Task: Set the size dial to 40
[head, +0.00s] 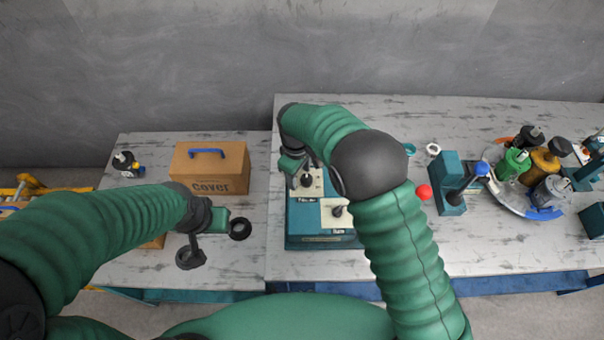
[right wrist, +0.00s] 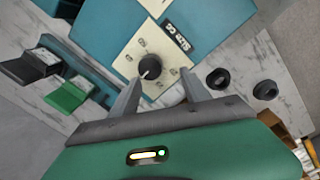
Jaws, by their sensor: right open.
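The size dial is a black knob (right wrist: 150,68) on a cream plate (right wrist: 165,47) with a black "Size cc" label. A pale pointer mark shows on the knob, but the numbers around it are too small to read. The plate is on a teal box (head: 297,225), seen in the head view below my right gripper (head: 302,172). My right gripper is open. In the right wrist view its fingers (right wrist: 160,93) stand apart, with the knob between and beyond them; I see no contact. My left gripper (head: 212,222) is over the left table, its jaw state unclear.
A second plate with a dark knob (head: 340,211) is beside the dial. A brown "Cover" box (head: 228,178) stands left. A red ball (head: 424,192), a teal stand (head: 449,170) and a curved rack of coloured cylinders (head: 515,200) are right.

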